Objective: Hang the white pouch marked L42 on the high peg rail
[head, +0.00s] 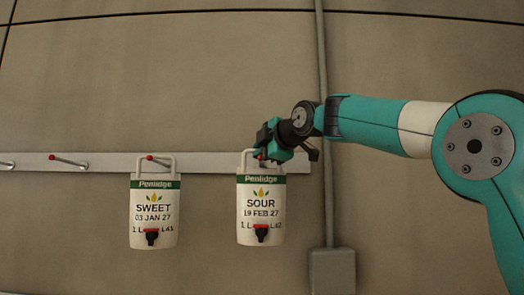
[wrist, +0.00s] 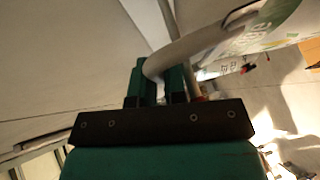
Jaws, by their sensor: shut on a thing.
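A white pouch reading SOUR, 19 FEB 27 (head: 261,224) is at the right end of the peg rail (head: 216,163). Its small bottom code looks like L42 but is hard to read. My gripper (head: 264,152) is shut on the top of its handle loop; the wrist view shows the pale handle (wrist: 190,45) between my fingers (wrist: 160,90), with the pouch body (wrist: 275,22) at upper right. The pouch is upright. A red peg tip shows by the loop, partly behind my gripper; I cannot tell whether the handle rests on that peg.
A similar white pouch reading SWEET, 03 JAN 27 (head: 154,225) hangs by its loop on a red-tipped peg to the left. Another peg (head: 68,161) farther left is empty. A vertical conduit (head: 325,215) runs down to a grey box (head: 332,271) on the right.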

